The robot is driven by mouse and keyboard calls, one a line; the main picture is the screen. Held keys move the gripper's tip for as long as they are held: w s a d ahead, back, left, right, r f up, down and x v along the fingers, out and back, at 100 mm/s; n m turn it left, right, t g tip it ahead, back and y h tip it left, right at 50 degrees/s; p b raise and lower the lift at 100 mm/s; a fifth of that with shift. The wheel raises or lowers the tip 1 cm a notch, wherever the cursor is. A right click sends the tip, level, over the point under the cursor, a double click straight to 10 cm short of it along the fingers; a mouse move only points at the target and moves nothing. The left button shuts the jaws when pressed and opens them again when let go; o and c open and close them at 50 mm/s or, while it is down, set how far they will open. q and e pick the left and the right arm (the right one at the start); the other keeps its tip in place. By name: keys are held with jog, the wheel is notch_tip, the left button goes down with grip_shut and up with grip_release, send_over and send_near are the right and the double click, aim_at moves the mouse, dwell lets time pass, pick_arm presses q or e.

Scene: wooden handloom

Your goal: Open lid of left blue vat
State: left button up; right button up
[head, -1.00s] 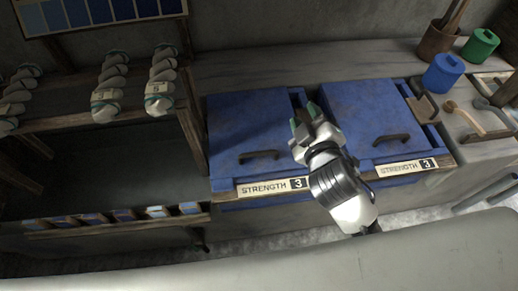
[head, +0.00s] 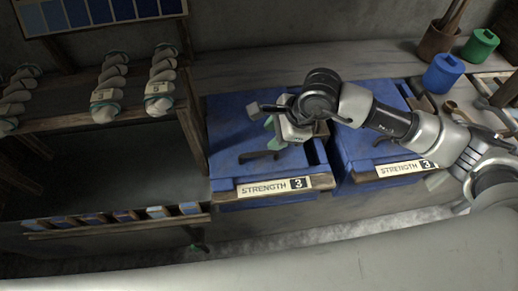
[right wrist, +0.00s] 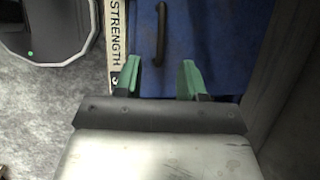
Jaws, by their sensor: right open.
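The left blue vat (head: 228,180) has its flat blue lid (head: 232,115) shut, with a dark bar handle (head: 258,155) near the front edge. My right gripper (head: 270,131) is over this lid, behind and above the handle in the head view, its arm reaching in from the right. In the right wrist view, its green fingertips (right wrist: 159,78) are spread apart and empty. The handle (right wrist: 160,35) shows beyond them, lined up with the gap and apart from both fingers. My left gripper is not in view.
The right blue vat (head: 345,165) stands close beside, partly hidden by my arm. Labels reading STRENGTH 3 (head: 273,187) mark the vat fronts. A blue pot (head: 443,73), green pot (head: 480,46) and brown pot (head: 436,42) stand back right.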

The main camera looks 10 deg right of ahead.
aim_at(257, 153)
jog(key=x, duration=0.7)
jog(key=d+p+x, duration=0.1)
jog(key=x, duration=0.2)
jog(key=shift+w+a+f, duration=0.15)
jog(key=shift+w+f, duration=0.1)
jog(key=shift+f, duration=0.25)
grip_shut()
